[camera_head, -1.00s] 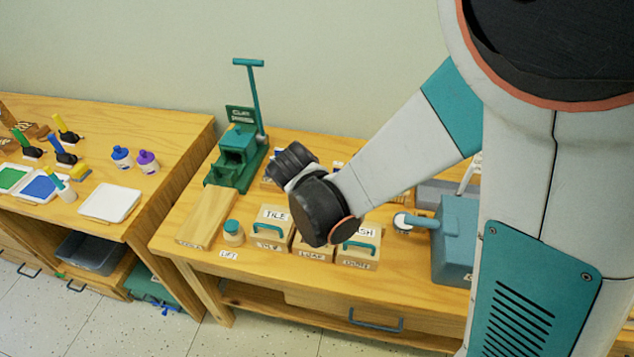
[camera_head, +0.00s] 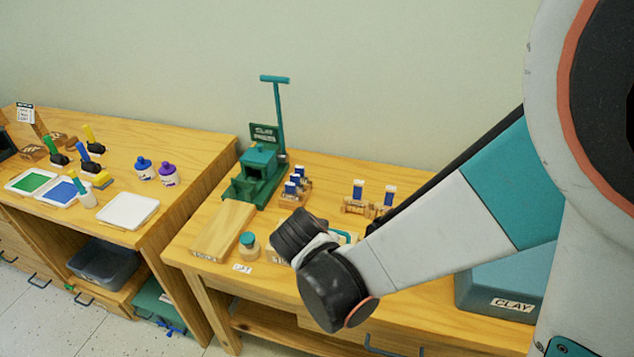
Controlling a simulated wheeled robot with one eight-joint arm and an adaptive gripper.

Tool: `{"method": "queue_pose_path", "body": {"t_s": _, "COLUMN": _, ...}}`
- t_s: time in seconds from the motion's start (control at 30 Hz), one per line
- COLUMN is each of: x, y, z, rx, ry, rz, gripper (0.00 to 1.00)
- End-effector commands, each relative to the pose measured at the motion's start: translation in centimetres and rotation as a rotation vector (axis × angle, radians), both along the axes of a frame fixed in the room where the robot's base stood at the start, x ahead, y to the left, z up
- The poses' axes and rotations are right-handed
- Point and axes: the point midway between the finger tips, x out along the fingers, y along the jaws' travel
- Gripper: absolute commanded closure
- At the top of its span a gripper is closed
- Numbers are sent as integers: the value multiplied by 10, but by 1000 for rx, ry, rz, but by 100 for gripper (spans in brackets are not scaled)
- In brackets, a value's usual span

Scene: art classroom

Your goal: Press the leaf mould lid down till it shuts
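The leaf mould is hidden behind my arm in the head view, so I cannot tell how its lid stands. A sliver of a wooden mould box (camera_head: 280,257) shows left of my dark wrist, its label mostly covered. A teal-edged piece (camera_head: 344,237) shows just right of the wrist; I cannot tell which mould it belongs to. My arm reaches in from the right, its wrist over the mould row. My gripper's fingers do not show.
A green clay press (camera_head: 258,168) with a tall lever stands at the back, a wooden board (camera_head: 223,230) in front of it. A teal-lidded jar (camera_head: 249,246) stands beside the board. Small racks (camera_head: 357,206) sit behind the wrist. A blue-grey clay bin (camera_head: 500,297) is at right.

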Motion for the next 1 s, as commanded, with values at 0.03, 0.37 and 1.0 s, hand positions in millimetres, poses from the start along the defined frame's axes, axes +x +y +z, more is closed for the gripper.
{"method": "queue_pose_path", "body": {"t_s": 0.03, "x": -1, "y": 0, "z": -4, "rx": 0, "ry": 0, "rz": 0, "gripper": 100}}
{"method": "queue_pose_path", "body": {"t_s": 0.37, "x": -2, "y": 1, "z": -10, "rx": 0, "ry": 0, "rz": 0, "gripper": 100}}
{"method": "queue_pose_path", "body": {"t_s": 1.0, "x": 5, "y": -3, "z": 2, "rx": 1, "ry": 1, "rz": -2, "gripper": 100}}
